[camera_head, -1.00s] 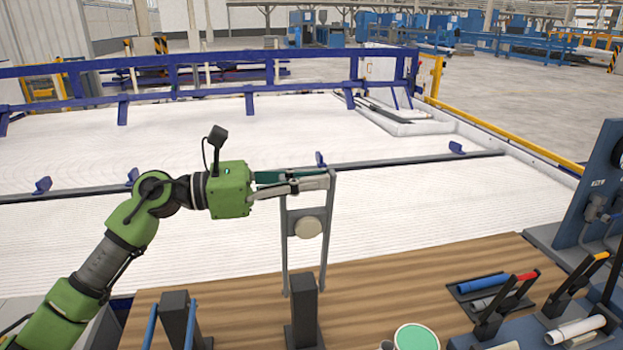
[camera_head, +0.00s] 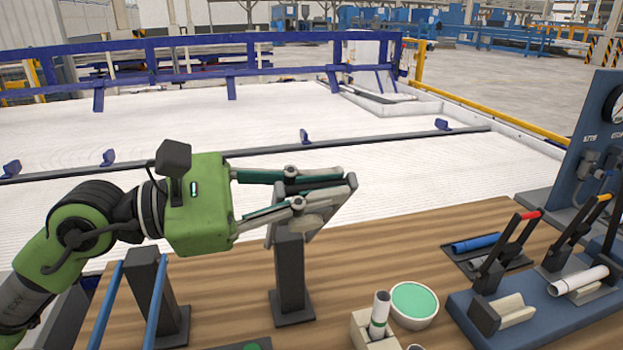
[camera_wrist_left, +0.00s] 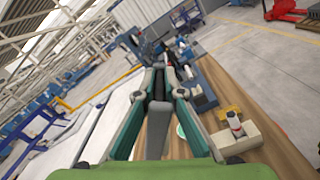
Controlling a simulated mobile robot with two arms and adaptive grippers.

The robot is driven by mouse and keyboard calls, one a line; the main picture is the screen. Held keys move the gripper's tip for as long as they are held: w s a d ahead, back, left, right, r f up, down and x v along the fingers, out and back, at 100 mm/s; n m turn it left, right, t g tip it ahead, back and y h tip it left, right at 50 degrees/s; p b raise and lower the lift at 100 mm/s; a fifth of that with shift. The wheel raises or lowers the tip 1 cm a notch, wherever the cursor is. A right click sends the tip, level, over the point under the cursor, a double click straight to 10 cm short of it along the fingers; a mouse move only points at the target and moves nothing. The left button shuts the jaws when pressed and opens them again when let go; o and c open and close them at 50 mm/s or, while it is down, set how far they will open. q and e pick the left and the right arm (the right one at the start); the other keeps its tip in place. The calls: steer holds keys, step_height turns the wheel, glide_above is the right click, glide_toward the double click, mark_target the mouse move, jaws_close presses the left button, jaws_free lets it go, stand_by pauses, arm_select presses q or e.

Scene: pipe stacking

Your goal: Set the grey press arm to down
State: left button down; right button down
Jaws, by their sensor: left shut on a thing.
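The grey press arm (camera_head: 335,214) is a frame of grey bars at the dark post (camera_head: 290,275) on the table. It is tilted, with its upper end above the post and leaning towards the near side. My left gripper (camera_head: 325,190) is shut on its upper bar in the head view. The fingers hide much of the frame and its round pad. My left gripper also shows in the wrist view (camera_wrist_left: 160,85), fingers close together. My right gripper is not in view.
Blue bars (camera_head: 107,303) stand beside another dark post (camera_head: 150,280) at the left. A round green-topped container (camera_head: 414,303) and a block holding a tube (camera_head: 380,315) are near the front. Levers and pipes sit on a blue base (camera_head: 560,315) at the right.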

arm_select(q)
steer(key=shift+s+d+f+m+b, duration=0.25)
steer(key=shift+s+f+b, duration=0.15)
steer(key=shift+s+f, duration=0.15)
steer(key=shift+s+d+f+m+b, duration=0.1)
steer(key=shift+s+f+m+b, duration=0.15)
steer(key=shift+s+f+b, duration=0.2)
steer(key=c, duration=2.1)
jaws_free()
steer(key=shift+c, duration=0.2)
steer(key=v, duration=1.2)
